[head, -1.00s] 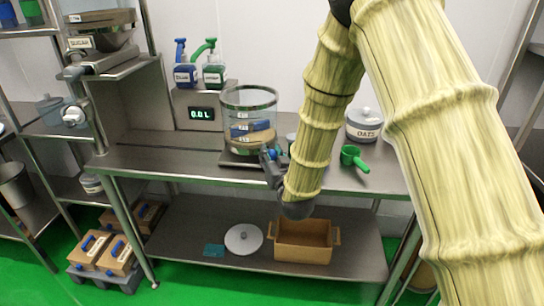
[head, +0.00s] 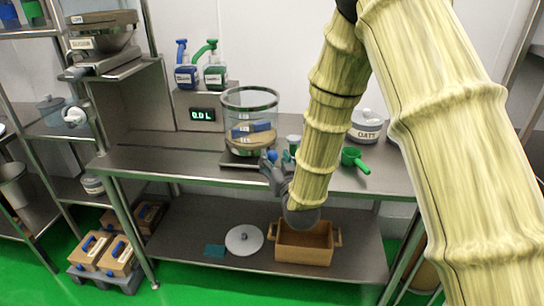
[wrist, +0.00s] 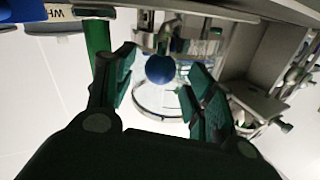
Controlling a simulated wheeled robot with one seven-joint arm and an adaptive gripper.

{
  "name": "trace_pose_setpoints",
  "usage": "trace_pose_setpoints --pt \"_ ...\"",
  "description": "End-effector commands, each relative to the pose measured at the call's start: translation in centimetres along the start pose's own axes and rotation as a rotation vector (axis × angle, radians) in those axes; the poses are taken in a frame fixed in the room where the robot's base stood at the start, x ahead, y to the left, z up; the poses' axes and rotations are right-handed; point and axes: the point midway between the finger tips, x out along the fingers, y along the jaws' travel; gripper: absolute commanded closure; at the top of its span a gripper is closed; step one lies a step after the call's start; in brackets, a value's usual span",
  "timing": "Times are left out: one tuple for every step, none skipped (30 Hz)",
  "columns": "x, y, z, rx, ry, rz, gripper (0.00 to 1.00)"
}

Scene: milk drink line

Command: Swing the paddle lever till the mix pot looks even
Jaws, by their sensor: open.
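The mix pot (head: 249,103) is a clear cylinder on the steel bench, with a tan layer and blue parts inside; whether the contents look even is too small to judge. A blue ball knob (head: 271,155), apparently the paddle lever's end, shows low at the pot's right side. My gripper (head: 268,164) is at this knob, partly hidden by my wrist. In the wrist view, my gripper (wrist: 161,72) is open, and the blue knob (wrist: 160,69) appears between its fingertips with gaps on both sides. The clear pot (wrist: 158,100) is behind it.
A display (head: 202,114) reads 0.0 L behind the pot. Two pump bottles (head: 214,75) stand above it. A green scoop (head: 354,158) and an oats jar (head: 366,127) are right of my arm. A wooden box (head: 304,243) and white lid (head: 244,239) lie on the lower shelf.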

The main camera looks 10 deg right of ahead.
Motion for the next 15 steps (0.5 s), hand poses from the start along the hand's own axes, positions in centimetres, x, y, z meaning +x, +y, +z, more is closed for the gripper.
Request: trace_pose_setpoints --pt "-1.0 0.0 0.1 0.0 -0.003 0.001 0.46" --pt "-1.6 0.0 0.1 0.0 -0.003 0.001 0.46" --pt "-2.3 0.0 0.1 0.0 -0.003 0.001 0.46" --pt "-2.9 0.0 0.1 0.0 -0.003 0.001 0.46" --pt "-3.5 0.0 0.1 0.0 -0.002 0.001 0.46" --pt "-4.2 0.0 0.1 0.0 -0.003 0.001 0.46" --pt "-4.7 0.0 0.1 0.0 -0.003 0.001 0.46" --pt "-5.2 0.0 0.1 0.0 -0.002 0.001 0.46" --pt "-5.8 0.0 0.1 0.0 -0.003 0.001 0.46" --pt "-6.3 0.0 0.0 0.0 -0.001 0.0 0.46" --pt "-6.7 0.0 0.0 0.0 -0.001 0.0 0.46" --pt "-7.2 0.0 0.1 0.0 -0.002 0.0 0.46" --pt "-7.5 0.0 0.1 0.0 -0.001 0.0 0.46" --pt "-7.8 0.0 0.0 0.0 0.0 0.0 0.46" --pt "-8.1 0.0 0.0 0.0 0.0 0.0 0.46"
